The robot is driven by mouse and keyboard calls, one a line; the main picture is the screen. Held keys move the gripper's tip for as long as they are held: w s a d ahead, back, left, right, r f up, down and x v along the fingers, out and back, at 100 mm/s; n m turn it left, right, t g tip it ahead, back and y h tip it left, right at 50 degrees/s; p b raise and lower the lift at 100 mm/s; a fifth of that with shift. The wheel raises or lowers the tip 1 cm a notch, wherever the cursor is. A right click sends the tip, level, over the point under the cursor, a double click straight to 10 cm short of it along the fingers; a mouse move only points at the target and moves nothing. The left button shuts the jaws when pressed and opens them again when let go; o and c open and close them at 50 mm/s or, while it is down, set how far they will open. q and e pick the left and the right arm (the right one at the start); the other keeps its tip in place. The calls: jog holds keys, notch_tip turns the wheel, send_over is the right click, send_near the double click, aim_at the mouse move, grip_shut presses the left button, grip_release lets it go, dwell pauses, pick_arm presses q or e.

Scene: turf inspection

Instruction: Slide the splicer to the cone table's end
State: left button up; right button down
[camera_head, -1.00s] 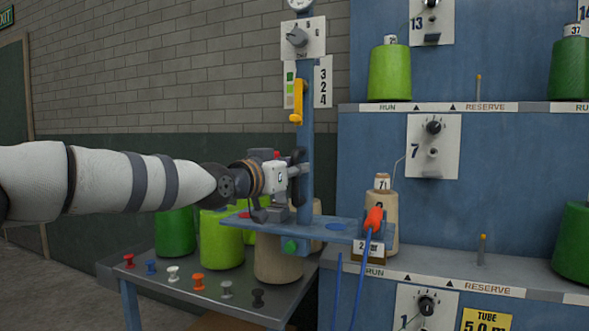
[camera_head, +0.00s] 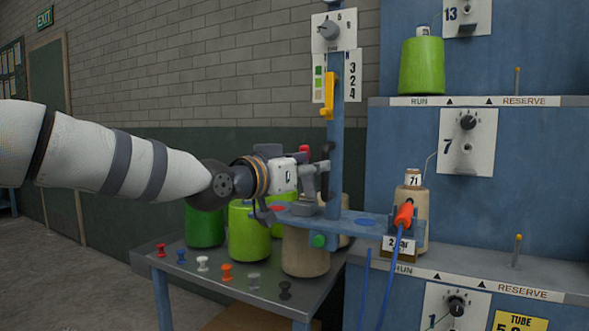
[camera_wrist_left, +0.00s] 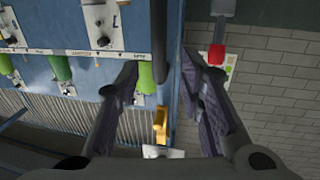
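The grey device that looks like the splicer (camera_head: 306,208) sits on the blue arm shelf (camera_head: 343,226), just left of the blue post (camera_head: 336,130). The red disc (camera_head: 278,209) is left of it and the blue disc (camera_head: 366,222) is right of the post. The cone table (camera_head: 225,286) is below. My left gripper (camera_head: 322,170) is just above the splicer, partly hiding its upper part, left of the post. In the left wrist view its fingers (camera_wrist_left: 165,75) are apart, with nothing clearly clamped between them. My right gripper is not in view.
Green and beige cones (camera_head: 249,232) and several coloured pegs (camera_head: 227,272) stand on the cone table. An orange tool (camera_head: 404,215) with a blue hose hangs at the shelf's right end. A yellow lever (camera_head: 328,95) is on the post. The blue rack (camera_head: 400,150) stands right.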

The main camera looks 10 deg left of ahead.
pick_arm(q)
jog(key=v, duration=0.6)
jog(key=shift+s+a, duration=0.1)
